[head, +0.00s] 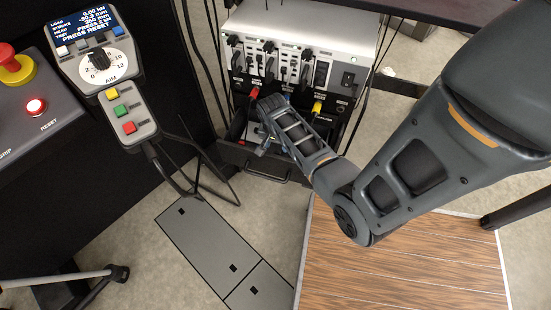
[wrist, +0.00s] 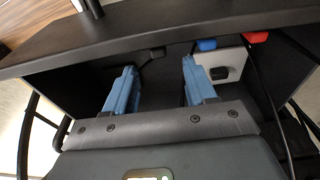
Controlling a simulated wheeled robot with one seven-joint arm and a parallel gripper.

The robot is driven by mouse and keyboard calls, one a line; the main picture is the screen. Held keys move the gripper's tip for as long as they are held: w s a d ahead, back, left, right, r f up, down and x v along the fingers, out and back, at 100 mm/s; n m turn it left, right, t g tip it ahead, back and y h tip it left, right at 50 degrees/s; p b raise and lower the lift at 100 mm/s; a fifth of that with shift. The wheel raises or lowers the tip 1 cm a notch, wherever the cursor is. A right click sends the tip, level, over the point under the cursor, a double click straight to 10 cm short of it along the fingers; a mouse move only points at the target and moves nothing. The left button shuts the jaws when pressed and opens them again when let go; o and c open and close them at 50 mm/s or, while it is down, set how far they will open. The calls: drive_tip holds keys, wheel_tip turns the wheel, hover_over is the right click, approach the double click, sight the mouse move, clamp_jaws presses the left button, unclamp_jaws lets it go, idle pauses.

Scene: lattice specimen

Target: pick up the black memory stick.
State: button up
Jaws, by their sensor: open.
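My gripper (wrist: 160,66) is open in the wrist view, its two blue fingers apart with nothing between them but the dark inside of a drawer (wrist: 60,57). To the right of the fingers, a small black piece (wrist: 218,73) sits on a light grey block (wrist: 230,62) in the drawer; it may be the black memory stick, but I cannot tell for sure. In the head view my gripper (head: 266,142) is down at the open drawer (head: 258,172) under the equipment, and my arm hides part of it. I see no memory stick there.
In the wrist view a blue piece (wrist: 206,45) and a red piece (wrist: 254,37) lie near the grey block, and a dark cable runs down the right side. A silver instrument (head: 300,40) with cables stands above the drawer. A control pendant (head: 105,70) is at left.

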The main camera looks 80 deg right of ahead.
sight(278, 152)
drive_tip(key=f+b, duration=0.1)
drive_tip(key=f, duration=0.1)
drive_tip(key=f+b, duration=0.1)
drive_tip(key=f, duration=0.2)
drive_tip(key=d+f+b, duration=0.1)
drive_tip(key=f, duration=0.1)
drive_tip(key=shift+s+f, duration=0.15)
drive_tip(key=shift+f, duration=0.05)
clamp_jaws()
idle(0.4)
